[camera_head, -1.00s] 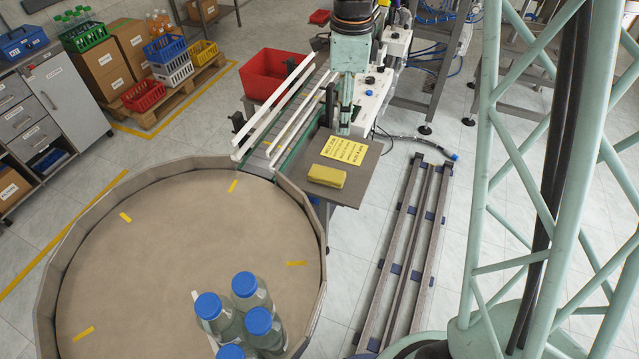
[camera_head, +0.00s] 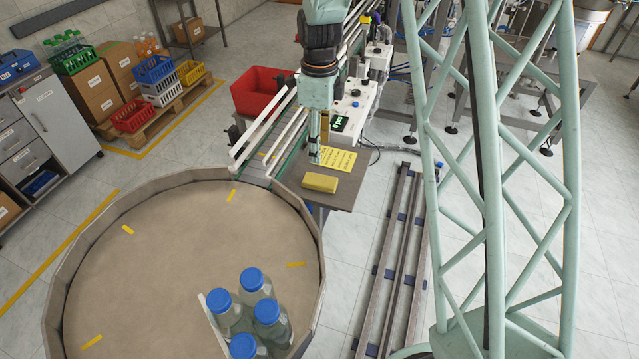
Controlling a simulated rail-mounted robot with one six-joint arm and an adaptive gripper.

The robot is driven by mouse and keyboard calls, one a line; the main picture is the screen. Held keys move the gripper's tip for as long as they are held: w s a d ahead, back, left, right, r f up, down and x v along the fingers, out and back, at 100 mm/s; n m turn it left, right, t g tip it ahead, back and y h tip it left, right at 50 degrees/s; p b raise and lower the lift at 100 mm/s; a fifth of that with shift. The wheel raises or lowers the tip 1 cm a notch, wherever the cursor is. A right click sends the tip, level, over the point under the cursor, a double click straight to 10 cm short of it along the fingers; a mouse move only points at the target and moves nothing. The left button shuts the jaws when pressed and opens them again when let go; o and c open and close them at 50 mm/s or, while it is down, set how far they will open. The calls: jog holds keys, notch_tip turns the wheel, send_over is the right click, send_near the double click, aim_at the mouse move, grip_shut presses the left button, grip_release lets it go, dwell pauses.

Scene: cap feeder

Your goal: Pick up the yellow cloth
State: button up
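The yellow cloth (camera_head: 320,183) lies as a folded block on a small brown side table (camera_head: 345,193) beside the round turntable. A yellow sheet with printed text (camera_head: 338,158) lies just behind it on the same table. My gripper (camera_head: 316,155) points down at the back left of the table, above or behind the cloth and apart from it in the picture. Its fingers are small and seen edge-on, so I cannot tell how far they are open. Nothing shows held in it.
The round turntable (camera_head: 180,265) carries several blue-capped bottles (camera_head: 268,312) at its front. A conveyor with white rails (camera_head: 262,140) runs behind it. A red bin (camera_head: 262,92) stands at the back. Metal rails (camera_head: 398,255) lie on the floor to the right.

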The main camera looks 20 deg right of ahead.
jog(key=shift+f, duration=0.1)
send_over(320, 180)
jog(key=shift+a+f, duration=0.1)
jog(key=shift+f, duration=4.1)
jog(key=shift+f+p, duration=0.2)
jog(key=shift+p, duration=0.1)
jog(key=shift+f+p, duration=0.35)
jog(key=shift+f, duration=2.05)
jog(key=shift+c, duration=0.2)
jog(key=c, duration=0.8)
